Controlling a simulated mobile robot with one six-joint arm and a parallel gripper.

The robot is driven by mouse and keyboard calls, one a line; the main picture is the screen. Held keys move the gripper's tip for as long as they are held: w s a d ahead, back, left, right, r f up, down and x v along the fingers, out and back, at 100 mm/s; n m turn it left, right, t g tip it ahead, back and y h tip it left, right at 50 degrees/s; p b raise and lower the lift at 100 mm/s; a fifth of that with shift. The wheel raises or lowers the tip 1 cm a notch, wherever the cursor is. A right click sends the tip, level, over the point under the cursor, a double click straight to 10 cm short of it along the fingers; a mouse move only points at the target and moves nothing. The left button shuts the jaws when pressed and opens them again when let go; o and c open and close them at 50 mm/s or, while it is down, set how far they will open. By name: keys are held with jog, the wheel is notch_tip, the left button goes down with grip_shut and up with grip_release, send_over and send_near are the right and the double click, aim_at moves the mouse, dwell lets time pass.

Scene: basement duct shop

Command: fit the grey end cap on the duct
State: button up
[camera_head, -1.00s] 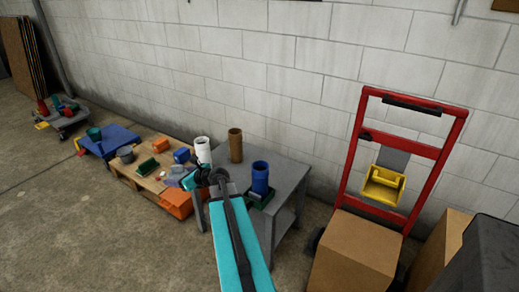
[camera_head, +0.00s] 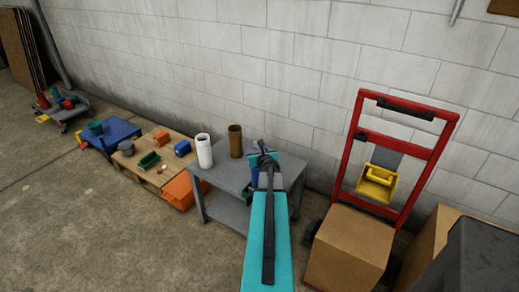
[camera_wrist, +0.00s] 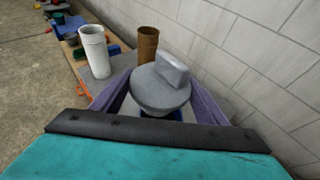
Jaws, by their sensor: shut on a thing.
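A grey round end cap (camera_wrist: 160,90) with a block-shaped grip on top shows in the wrist view. My gripper (camera_wrist: 158,84) is shut on it, with a purple finger on each side. A blue tube (camera_wrist: 176,115) shows just below the cap; I cannot tell whether they touch. In the head view my gripper (camera_head: 264,160) is over the right part of the grey table (camera_head: 226,176), and my arm mostly hides the blue tube (camera_head: 255,177). A white tube (camera_head: 204,151) and a brown tube (camera_head: 235,141) stand upright on the table to the left.
A wooden pallet (camera_head: 175,182) with orange, blue, green and grey items lies left of the table. A red hand truck (camera_head: 345,150) with a cardboard box (camera_head: 345,250) and a yellow bin (camera_head: 376,184) stands right. A block wall (camera_head: 280,60) runs behind.

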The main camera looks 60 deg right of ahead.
jog(key=shift+s+d, duration=0.45)
jog(key=shift+s, duration=0.1)
jog(key=shift+f, duration=0.1)
notch_tip(320, 180, down, 6)
jog(key=b, duration=0.5)
jog(key=shift+r+b, duration=0.25)
jog(key=shift+b, duration=0.05)
jog(key=shift+a, duration=0.1)
dwell(1.6)
jog(key=shift+f+b, duration=0.45)
jog(key=shift+f, duration=0.3)
dwell(0.3)
jog(key=o, duration=0.8)
jog(key=shift+c, duration=0.2)
jog(key=shift+r, duration=0.1)
